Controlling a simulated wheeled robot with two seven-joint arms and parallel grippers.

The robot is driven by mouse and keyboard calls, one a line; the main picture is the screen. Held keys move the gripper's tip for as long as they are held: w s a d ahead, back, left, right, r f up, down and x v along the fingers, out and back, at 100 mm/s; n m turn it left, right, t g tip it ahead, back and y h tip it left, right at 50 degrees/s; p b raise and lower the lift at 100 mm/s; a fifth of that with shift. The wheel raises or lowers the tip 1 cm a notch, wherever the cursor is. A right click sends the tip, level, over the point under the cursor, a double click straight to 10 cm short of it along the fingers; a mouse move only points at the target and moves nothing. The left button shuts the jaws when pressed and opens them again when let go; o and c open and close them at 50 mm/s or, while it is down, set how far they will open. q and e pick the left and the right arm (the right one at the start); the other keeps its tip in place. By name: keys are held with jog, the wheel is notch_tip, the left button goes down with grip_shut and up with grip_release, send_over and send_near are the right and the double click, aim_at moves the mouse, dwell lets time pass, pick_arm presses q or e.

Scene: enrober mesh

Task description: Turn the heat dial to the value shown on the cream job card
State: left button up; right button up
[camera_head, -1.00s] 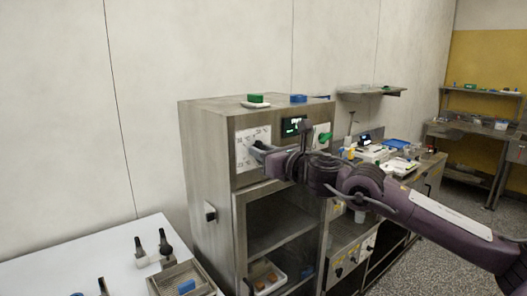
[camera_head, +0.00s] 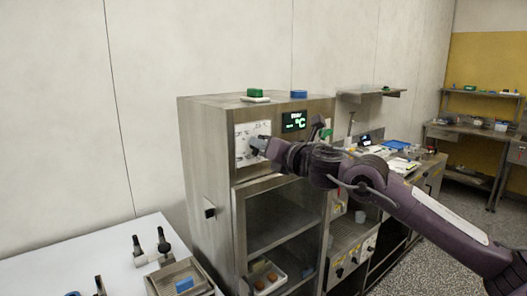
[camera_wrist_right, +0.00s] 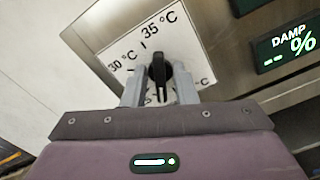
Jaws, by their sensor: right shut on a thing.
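The heat dial is a black knob (camera_wrist_right: 158,68) on a white scale plate (camera_wrist_right: 118,55); readable marks there are 30 °C and 35 °C. In the right wrist view its narrow grip points up toward the 35 °C side. My right gripper (camera_wrist_right: 160,88) is shut on the knob, a grey finger on each side. In the head view my right gripper (camera_head: 258,145) reaches the scale plate (camera_head: 246,134) on the cabinet front, hiding much of the dial. I cannot make out the cream job card. My left gripper is out of view.
A DAMP display (camera_wrist_right: 290,45) sits right of the dial. The steel cabinet (camera_head: 205,150) carries a green block (camera_head: 253,93) and a blue block (camera_head: 298,94) on top. A white table (camera_head: 60,262) with a tray (camera_head: 165,283) stands at left front.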

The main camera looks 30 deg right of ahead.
jog(key=shift+d+m+b, duration=0.15)
jog(key=shift+m+b, duration=0.7)
jog(key=shift+m, duration=2.35)
jog(key=o, duration=0.7)
jog(key=shift+c, duration=0.2)
jog(key=shift+f, duration=0.1)
jog(key=s+b, duration=0.7)
jog(key=b, duration=0.2)
jog(key=shift+s+d, duration=0.35)
jog(key=shift+s, duration=0.05)
